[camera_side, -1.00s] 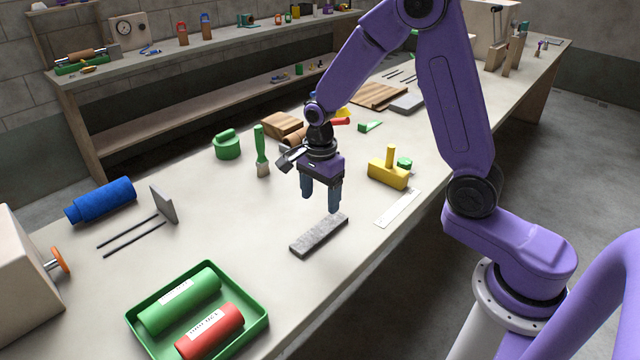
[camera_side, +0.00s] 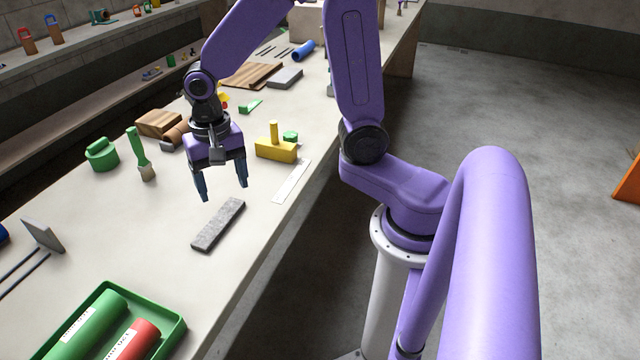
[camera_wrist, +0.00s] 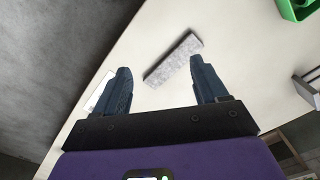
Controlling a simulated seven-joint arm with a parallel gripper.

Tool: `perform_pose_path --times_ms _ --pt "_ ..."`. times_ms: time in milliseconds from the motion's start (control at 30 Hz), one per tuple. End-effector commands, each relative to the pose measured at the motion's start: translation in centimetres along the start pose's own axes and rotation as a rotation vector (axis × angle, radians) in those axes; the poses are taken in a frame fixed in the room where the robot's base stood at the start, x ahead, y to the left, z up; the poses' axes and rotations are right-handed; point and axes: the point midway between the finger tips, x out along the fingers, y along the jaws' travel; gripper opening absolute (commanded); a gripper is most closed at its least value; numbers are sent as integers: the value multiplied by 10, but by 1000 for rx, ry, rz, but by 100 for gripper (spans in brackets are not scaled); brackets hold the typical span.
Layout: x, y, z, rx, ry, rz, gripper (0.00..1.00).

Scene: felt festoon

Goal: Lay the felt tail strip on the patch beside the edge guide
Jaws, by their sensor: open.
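A grey, speckled flat strip, which looks like the felt strip (camera_side: 218,224), lies on the bench in the side view. It also shows in the wrist view (camera_wrist: 173,60), just beyond and between my fingertips. My gripper (camera_side: 225,192) is open and empty, pointing down above the bench behind the strip, not touching it. In the wrist view its two blue fingers (camera_wrist: 160,66) are spread apart. A thin white flat piece (camera_side: 292,181) lies near the bench's right edge; I cannot tell whether it is the patch or the guide.
A yellow block with a peg (camera_side: 276,151) stands behind the white piece. A green brush (camera_side: 139,153) and green lidded pot (camera_side: 101,154) are at left. A green tray (camera_side: 176,335) with green and red rolls is in front. The bench around the strip is clear.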

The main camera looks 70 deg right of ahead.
Motion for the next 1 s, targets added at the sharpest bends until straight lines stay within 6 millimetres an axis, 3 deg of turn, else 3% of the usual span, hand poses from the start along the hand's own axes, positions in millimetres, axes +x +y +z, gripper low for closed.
perform_pose_path --times_ms 400,700,833,1000 --pt "-23 55 80 -890 4 -14 72" --pt "-33 107 126 -1490 8 -22 72" --pt "-34 122 137 -1659 10 -24 72" --pt "-35 131 143 -1752 9 -24 72"
